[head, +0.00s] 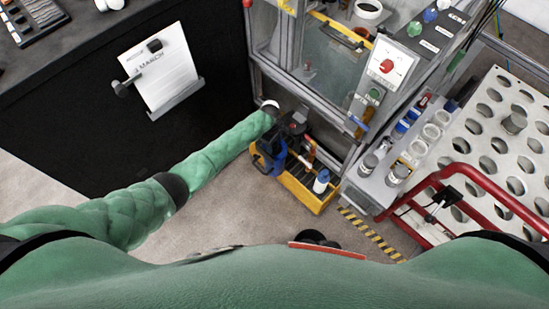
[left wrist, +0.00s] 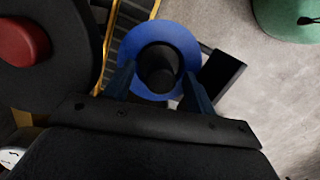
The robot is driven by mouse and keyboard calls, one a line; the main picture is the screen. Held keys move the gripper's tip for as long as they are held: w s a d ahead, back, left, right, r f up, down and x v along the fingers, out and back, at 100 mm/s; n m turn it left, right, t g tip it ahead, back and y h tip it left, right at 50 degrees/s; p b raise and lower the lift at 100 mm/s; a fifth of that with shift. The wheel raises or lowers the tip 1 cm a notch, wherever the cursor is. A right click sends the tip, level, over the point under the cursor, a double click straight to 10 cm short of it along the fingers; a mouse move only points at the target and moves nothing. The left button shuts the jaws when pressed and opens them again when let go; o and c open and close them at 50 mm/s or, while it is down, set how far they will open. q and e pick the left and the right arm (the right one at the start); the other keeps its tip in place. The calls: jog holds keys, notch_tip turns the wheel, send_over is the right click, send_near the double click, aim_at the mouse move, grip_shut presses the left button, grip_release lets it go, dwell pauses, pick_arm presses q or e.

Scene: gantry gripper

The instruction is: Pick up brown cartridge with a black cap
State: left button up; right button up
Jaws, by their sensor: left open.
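My left gripper (head: 270,150) reaches down over the left end of the yellow-framed cart in the head view. In the left wrist view its two dark blue fingers (left wrist: 157,80) are open and apart. Between and beyond their tips is a blue round part (left wrist: 142,88) with a black round top (left wrist: 159,75); I cannot tell whether they touch it. I cannot clearly pick out a brown cartridge with a black cap. Small grey cartridges with dark tops (head: 398,173) stand on the bench at the right of the head view, away from this gripper. My right gripper is not in view.
The yellow cart (head: 308,197) carries a blue-capped white bottle (head: 321,182) and copper pipe. A glass-sided metal frame (head: 330,75) stands behind it. A red rail (head: 477,176) and a holed white rack (head: 495,130) are at the right. Floor is clear left of the cart.

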pick_arm(q)
jog(key=shift+f, duration=0.45)
grip_shut()
jog(key=shift+r, duration=0.1)
